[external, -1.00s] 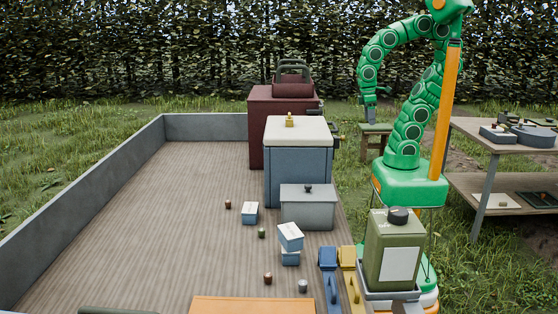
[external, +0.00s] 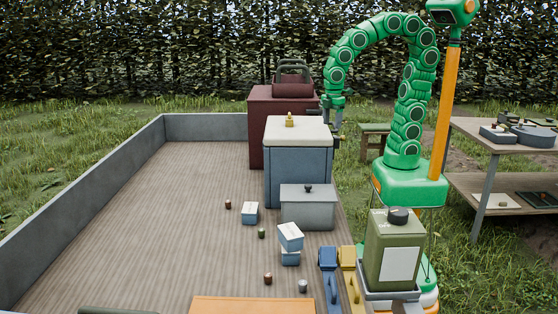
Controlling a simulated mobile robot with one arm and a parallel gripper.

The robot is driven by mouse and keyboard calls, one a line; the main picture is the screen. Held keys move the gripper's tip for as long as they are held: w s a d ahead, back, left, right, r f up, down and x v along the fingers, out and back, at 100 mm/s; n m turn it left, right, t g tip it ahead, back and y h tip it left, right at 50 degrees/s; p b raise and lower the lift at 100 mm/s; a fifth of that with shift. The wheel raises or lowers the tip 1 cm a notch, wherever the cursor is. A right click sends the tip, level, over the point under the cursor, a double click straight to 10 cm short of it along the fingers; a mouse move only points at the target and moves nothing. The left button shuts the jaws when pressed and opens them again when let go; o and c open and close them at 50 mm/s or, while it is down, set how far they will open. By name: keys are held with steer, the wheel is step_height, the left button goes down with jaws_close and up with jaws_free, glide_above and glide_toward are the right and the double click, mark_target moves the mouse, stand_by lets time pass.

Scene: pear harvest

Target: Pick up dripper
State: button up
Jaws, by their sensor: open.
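I cannot say for sure which thing is the dripper. A small yellow stepped object (external: 290,121) sits upright on the white lid of the blue-grey box (external: 297,180). My gripper (external: 335,128) hangs from the curved green arm, pointing down, just right of that lid. It is open, with no object seen between its fingers, though they are small here. It overlaps a small dark fitting on the box's right side, so I cannot tell whether they touch. The yellow object is apart from it, to its left.
A dark red box (external: 262,140) with a bag-like red item stands behind. A grey lidded box (external: 307,212) stands in front. Small blue-white boxes and little pots lie on the truck bed (external: 170,220), whose left side is clear. A table (external: 485,135) is at right.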

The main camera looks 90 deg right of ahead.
steer(key=w+a+f+n, duration=0.6)
steer(key=w+a+n, duration=0.3)
steer(key=w+a, duration=0.3)
steer(key=n+t, duration=0.2)
steer(key=n, duration=1.2)
glide_above(303, 282)
steer(key=w+d, duration=0.2)
steer(key=d, duration=0.5)
steer(key=w+d, duration=0.3)
steer(key=d, duration=0.4)
steer(key=f, duration=1.8)
steer(key=shift+s+a+f, duration=0.1)
steer(key=shift+a+f, duration=0.05)
steer(key=shift+a, duration=0.05)
steer(key=s+a+f+n, duration=0.1)
steer(key=a+f+n, duration=0.1)
steer(key=a+f, duration=0.1)
steer(key=s+a+f+n, duration=0.2)
steer(key=a+f+n, duration=0.1)
steer(key=a, duration=0.3)
steer(key=s+a+f+n, duration=0.2)
steer(key=a+f, duration=0.2)
steer(key=f, duration=0.1)
steer(key=shift+s+a+f+y, duration=0.2)
steer(key=shift+s+a+y, duration=0.1)
steer(key=shift+y, duration=0.1)
steer(key=shift+w+f, duration=0.25)
steer(key=shift+f, duration=1.75)
steer(key=shift+w+f, duration=0.2)
steer(key=shift+f, duration=1.75)
